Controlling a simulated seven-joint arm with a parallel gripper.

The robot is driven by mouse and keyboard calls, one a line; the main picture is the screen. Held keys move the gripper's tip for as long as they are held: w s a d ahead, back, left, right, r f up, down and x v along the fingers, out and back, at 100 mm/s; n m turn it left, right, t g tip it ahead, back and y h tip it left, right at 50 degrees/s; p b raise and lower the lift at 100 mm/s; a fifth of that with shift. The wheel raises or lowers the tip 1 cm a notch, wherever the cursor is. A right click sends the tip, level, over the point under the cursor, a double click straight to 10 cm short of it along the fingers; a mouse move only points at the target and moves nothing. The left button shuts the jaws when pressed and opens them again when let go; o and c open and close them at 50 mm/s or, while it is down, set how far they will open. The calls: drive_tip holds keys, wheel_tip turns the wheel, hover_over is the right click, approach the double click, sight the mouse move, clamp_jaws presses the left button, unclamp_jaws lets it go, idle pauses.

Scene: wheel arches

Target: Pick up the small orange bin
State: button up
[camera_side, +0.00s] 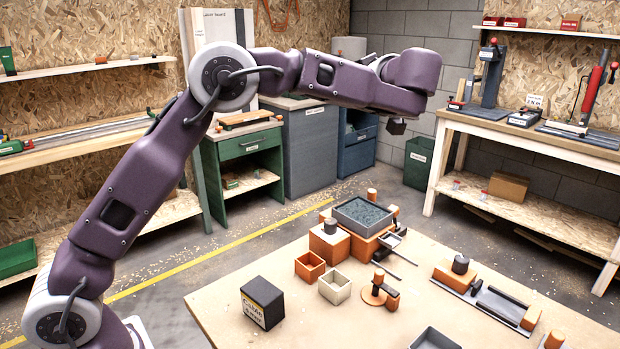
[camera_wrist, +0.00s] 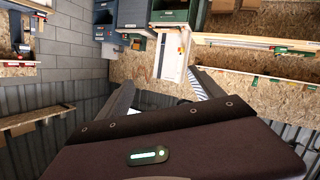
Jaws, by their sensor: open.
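The small orange bin (camera_side: 310,267) is an open-topped square box standing upright and empty on the work table (camera_side: 235,300), left of a similar cream bin (camera_side: 334,288). My gripper's two fingers show in the wrist view, spread wide apart with nothing between them (camera_wrist: 160,78). They point toward the far wall and shelves, not at the table. In the side view my wrist is high above and behind the table, far from the bin, and the fingers are mostly hidden behind it. The bin does not show in the wrist view.
A black labelled box (camera_side: 262,303) stands left of the bins. Behind them are an orange block (camera_side: 329,243) and a grey tray of bits (camera_side: 363,213). An orange clamp-like part (camera_side: 379,290) stands to the right.

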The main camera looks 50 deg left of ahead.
drive_tip(key=s+f+n+g, duration=0.1)
drive_tip(key=s+f+g, duration=0.55)
drive_tip(key=f, duration=0.45)
approach(303, 259)
drive_tip(key=x, duration=0.6)
drive_tip(key=shift+a, duration=0.1)
drive_tip(key=shift+a+f, duration=0.2)
drive_tip(key=shift+a, duration=0.1)
drive_tip(key=c, duration=1.4)
